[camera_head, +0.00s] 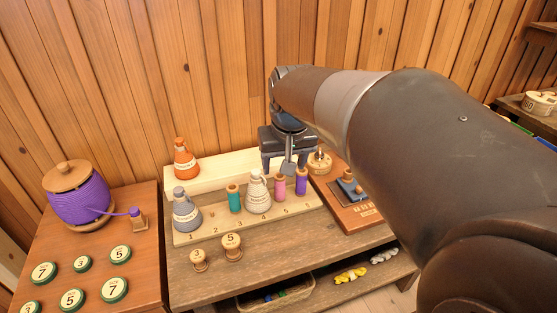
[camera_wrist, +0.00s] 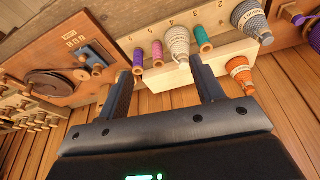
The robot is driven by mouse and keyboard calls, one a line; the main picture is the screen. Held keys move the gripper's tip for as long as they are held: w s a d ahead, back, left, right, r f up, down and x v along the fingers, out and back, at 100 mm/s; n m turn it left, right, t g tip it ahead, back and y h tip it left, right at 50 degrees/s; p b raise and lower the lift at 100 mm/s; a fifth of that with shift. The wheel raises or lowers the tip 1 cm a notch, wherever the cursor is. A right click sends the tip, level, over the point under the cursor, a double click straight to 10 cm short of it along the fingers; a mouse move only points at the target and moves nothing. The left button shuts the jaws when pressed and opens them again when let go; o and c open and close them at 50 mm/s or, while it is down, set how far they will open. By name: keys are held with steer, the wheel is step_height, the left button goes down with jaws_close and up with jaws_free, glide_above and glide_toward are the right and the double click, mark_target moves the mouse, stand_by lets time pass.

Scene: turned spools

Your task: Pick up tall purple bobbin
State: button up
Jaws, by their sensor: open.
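The tall purple bobbin (camera_head: 301,182) stands upright at the right end of the numbered board (camera_head: 213,231), beside a pink bobbin (camera_head: 279,187). It also shows in the wrist view (camera_wrist: 138,62), beyond my left fingertip. My gripper (camera_head: 285,163) is open and empty, pointing down above the back of the board. In the wrist view my gripper (camera_wrist: 162,70) has its two fingers wide apart, with the pink bobbin and a cream cone (camera_wrist: 177,43) beyond the gap. I see no contact with the purple bobbin.
A teal bobbin (camera_head: 233,198) and a grey cone (camera_head: 186,212) share the board. An orange cone (camera_head: 185,160) stands behind. A tray with a blue piece (camera_head: 350,185) lies right. A big purple spool (camera_head: 80,202) and small purple bobbin (camera_head: 137,218) stand left.

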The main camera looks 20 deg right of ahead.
steer(key=w+d+f+g, duration=0.1)
steer(key=w+d+f, duration=0.35)
steer(key=w, duration=0.55)
steer(key=m+g, duration=0.2)
glide_toward(301, 177)
steer(key=w+d, duration=0.1)
steer(key=shift+w+d+f, duration=0.1)
steer(key=shift+w+f, duration=0.1)
steer(key=shift+f, duration=1.75)
steer(key=shift+w+d+f, duration=0.1)
steer(key=shift+w+f, duration=0.1)
steer(key=shift+f, duration=1.8)
steer(key=shift+w+f, duration=0.15)
steer(key=shift+f, duration=1.8)
steer(key=c, duration=1.1)
